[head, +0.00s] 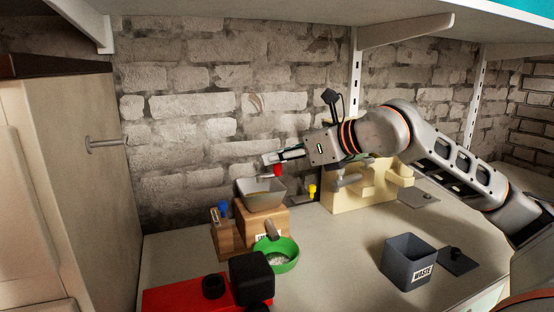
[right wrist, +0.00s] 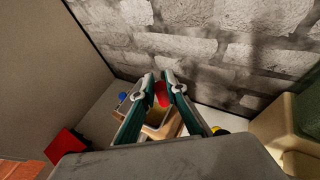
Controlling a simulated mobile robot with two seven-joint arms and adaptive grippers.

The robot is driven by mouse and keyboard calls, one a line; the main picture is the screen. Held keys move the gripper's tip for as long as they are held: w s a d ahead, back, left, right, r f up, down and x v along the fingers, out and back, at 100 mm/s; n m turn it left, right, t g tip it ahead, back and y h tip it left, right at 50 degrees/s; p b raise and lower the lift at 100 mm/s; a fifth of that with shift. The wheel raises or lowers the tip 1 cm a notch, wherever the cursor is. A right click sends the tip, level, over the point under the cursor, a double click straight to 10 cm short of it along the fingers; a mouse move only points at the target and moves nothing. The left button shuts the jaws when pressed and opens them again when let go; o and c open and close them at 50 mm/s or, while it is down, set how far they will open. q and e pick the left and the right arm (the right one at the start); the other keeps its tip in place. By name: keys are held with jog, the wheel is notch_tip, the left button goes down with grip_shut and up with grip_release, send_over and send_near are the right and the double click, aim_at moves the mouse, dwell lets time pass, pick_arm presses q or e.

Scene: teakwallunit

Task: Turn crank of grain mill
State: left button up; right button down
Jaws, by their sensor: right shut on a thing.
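The grain mill (head: 262,222) stands left of centre on the worktop. It has a wooden body, a grey hopper (head: 262,193) on top and a grey spout at the front. A red crank knob (head: 277,170) shows just above the hopper, and the rest of the crank is hard to make out. My right gripper (head: 275,159) reaches in from the right above the hopper and is shut on the red knob. In the right wrist view the knob (right wrist: 161,94) sits between the fingertips (right wrist: 160,90). My left gripper is not in view.
A green bowl (head: 287,262) with pale contents sits under the spout. A red thing (head: 180,299) with black parts is at front left. A grey waste bin (head: 405,265) stands at right, a cream-coloured unit (head: 345,203) behind. A tall cabinet (head: 70,180) bounds the left.

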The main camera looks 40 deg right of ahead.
jog(key=shift+w+d+n+g+y, duration=0.2)
jog(key=shift+w+n+g+y, duration=0.1)
jog(key=shift+n+y, duration=0.45)
jog(key=shift+w+r+n+g+y+p, duration=0.2)
jog(key=shift+n+g+y+p, duration=0.2)
jog(key=shift+n+y, duration=0.15)
jog(key=shift+w+r+n+g+y+p, duration=0.15)
jog(key=shift+n+g+y+p, duration=0.2)
jog(key=shift+y, duration=0.25)
jog(key=shift+w+a+f+n+g+y+p, duration=0.1)
jog(key=shift+w+n+g+y+p, duration=0.2)
jog(key=shift+n+g+y+p, duration=0.5)
jog(key=shift+w+f+n+y, duration=0.2)
jog(key=shift+n+y, duration=0.1)
jog(key=shift+n, duration=0.35)
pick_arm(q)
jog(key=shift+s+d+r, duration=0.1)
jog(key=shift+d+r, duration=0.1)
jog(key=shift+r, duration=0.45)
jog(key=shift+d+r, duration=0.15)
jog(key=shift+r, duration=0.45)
pick_arm(e)
jog(key=shift+g, duration=0.25)
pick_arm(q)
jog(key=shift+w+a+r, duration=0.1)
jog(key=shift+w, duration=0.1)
pick_arm(e)
jog(key=shift+f, duration=0.1)
